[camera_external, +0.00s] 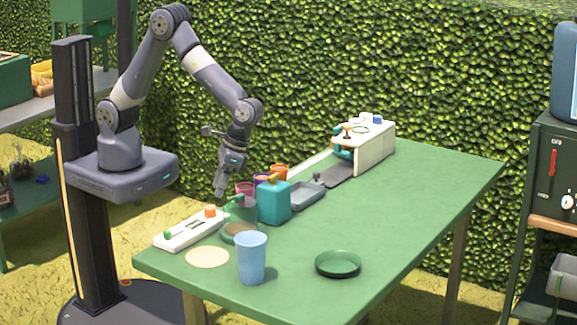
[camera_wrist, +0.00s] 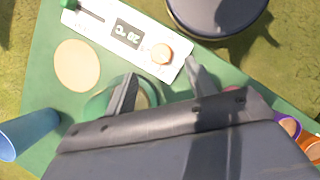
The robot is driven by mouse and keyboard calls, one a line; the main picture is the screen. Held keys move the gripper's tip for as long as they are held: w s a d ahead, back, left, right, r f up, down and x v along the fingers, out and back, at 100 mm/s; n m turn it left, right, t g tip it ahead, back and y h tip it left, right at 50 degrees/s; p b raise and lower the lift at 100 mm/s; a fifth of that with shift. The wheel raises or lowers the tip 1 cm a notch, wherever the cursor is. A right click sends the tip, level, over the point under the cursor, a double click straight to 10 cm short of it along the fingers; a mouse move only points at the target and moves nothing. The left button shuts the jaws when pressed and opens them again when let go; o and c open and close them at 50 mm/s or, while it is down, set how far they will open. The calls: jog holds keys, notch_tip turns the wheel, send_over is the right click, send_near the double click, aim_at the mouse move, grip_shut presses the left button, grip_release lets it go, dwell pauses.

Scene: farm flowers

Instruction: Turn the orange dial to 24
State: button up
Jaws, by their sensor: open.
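The orange dial (camera_external: 210,211) sits on the right end of a white control panel (camera_external: 183,235) at the near left of the green table. In the wrist view the orange dial (camera_wrist: 161,54) lies just beyond and between my fingertips, not touched by them. A small dark display (camera_wrist: 127,34) beside it shows digits upside down, too small to read surely. My gripper (camera_external: 219,192) points down above the dial, a little to its right. In the wrist view my gripper (camera_wrist: 160,73) has its two fingers apart with nothing held.
A green knob (camera_external: 167,235) sits on the panel's left end. A green saucer (camera_external: 338,264) and white machine (camera_external: 368,148) are farther off. The table's right side is clear.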

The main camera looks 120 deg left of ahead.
aim_at(211, 207)
jog(key=x, duration=0.6)
jog(key=shift+s+f, duration=0.1)
jog(key=shift+f, duration=0.1)
jog(key=c, duration=1)
jog(key=m, duration=0.2)
jog(key=m+y, duration=0.1)
jog(key=m, duration=0.1)
jog(key=shift+d+m+g+y, duration=0.15)
jog(key=shift+m+g+y, duration=0.15)
jog(key=shift+g, duration=0.1)
jog(key=o, duration=1)
jog(key=shift+r, duration=0.1)
